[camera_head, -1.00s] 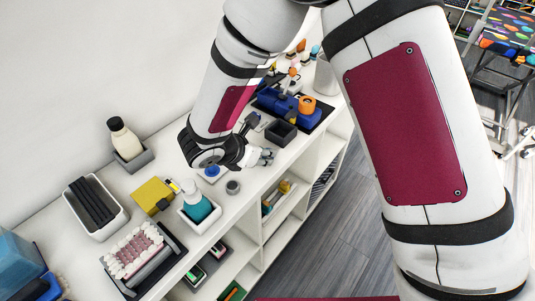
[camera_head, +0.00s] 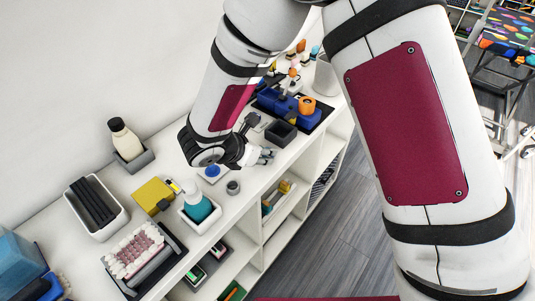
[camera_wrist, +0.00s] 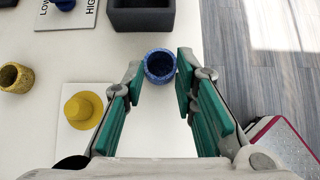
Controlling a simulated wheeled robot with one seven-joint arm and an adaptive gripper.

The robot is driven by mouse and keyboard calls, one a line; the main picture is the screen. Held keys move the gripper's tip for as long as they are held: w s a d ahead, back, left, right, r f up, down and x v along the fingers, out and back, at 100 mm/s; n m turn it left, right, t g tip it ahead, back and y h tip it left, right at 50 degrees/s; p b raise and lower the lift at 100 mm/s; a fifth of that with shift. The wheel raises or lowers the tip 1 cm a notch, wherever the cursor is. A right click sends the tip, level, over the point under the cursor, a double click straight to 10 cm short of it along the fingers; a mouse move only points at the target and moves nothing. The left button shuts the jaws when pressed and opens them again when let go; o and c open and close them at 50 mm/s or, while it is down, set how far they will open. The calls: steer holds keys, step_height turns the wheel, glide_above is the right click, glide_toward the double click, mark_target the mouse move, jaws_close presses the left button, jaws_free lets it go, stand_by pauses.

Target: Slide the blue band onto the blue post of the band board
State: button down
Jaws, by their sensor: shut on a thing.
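The blue band (camera_wrist: 159,66) is a short, speckled blue ring between the fingertips of my gripper (camera_wrist: 160,76) in the wrist view. My gripper is shut on it, and its opening faces the camera. In the head view, my gripper (camera_head: 266,156) is over the white shelf top near its front edge, and the band cannot be made out. A round blue post (camera_head: 212,171) stands on the white band board below and left of my gripper. A yellow brimmed post (camera_wrist: 84,108) on the white board (camera_wrist: 75,138) shows left of the fingers in the wrist view.
A yellow band (camera_wrist: 15,77) lies at the far left. A dark open box (camera_head: 281,133) stands beyond my gripper. A grey ring-like piece (camera_head: 233,187) and a teal bottle (camera_head: 197,206) stand nearer. The shelf edge drops to the floor on the right.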

steer(key=shift+r+p, duration=1.5)
steer(key=shift+r, duration=1.05)
